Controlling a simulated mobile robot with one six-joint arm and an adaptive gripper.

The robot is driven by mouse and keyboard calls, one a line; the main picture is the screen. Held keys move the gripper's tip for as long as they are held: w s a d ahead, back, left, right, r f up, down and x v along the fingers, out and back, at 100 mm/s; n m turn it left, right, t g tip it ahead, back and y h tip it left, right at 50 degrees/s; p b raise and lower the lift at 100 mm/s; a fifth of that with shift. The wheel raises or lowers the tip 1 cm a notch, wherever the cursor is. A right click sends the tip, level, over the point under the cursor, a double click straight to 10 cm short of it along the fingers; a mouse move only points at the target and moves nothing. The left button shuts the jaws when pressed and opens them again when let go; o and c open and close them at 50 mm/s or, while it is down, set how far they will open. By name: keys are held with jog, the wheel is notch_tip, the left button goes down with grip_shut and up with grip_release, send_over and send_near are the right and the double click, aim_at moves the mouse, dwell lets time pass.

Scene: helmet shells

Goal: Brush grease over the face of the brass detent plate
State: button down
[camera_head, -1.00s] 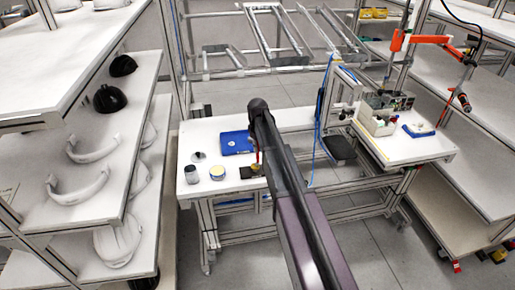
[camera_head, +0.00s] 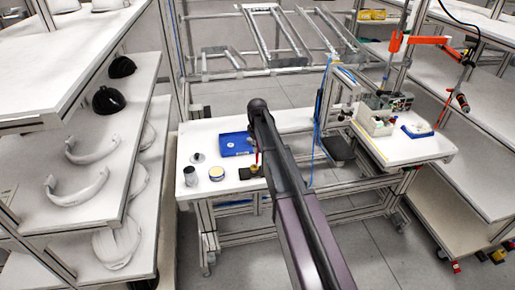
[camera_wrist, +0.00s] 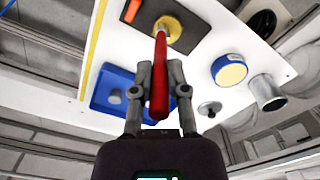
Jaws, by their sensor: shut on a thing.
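My gripper (camera_wrist: 160,76) is shut on the red handle of the brush (camera_wrist: 160,50) in the wrist view. The brush's far end lies over the round brass detent plate (camera_wrist: 174,27), and its bristles are hidden. I cannot tell whether they touch the face. The brass plate sits on a dark pad (camera_wrist: 196,19). In the head view my arm covers most of the gripper; the red brush (camera_head: 257,157) shows beside it, above the brass plate (camera_head: 255,169). A round tin (camera_wrist: 229,70) with a yellow top and blue side stands near the pad.
A blue tray (camera_head: 235,144) lies behind the pad on the white bench (camera_head: 205,133). A grey jar (camera_head: 190,175) and a small knobbed metal disc (camera_head: 197,157) stand at the left. Shelves with helmet shells (camera_head: 85,150) stand left.

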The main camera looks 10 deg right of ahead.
jog(key=shift+w, duration=0.5)
jog(key=shift+w+a, duration=0.3)
jog(key=shift+a, duration=0.25)
dwell(1.0)
jog(key=shift+s+a, duration=0.4)
jog(key=shift+a, duration=0.3)
dwell(1.3)
jog(key=shift+s, duration=0.55)
dwell(0.5)
jog(key=shift+s+d, duration=0.2)
jog(key=shift+s, duration=0.2)
dwell(0.5)
jog(key=shift+d, duration=0.45)
dwell(0.5)
jog(key=shift+d, duration=0.35)
dwell(0.7)
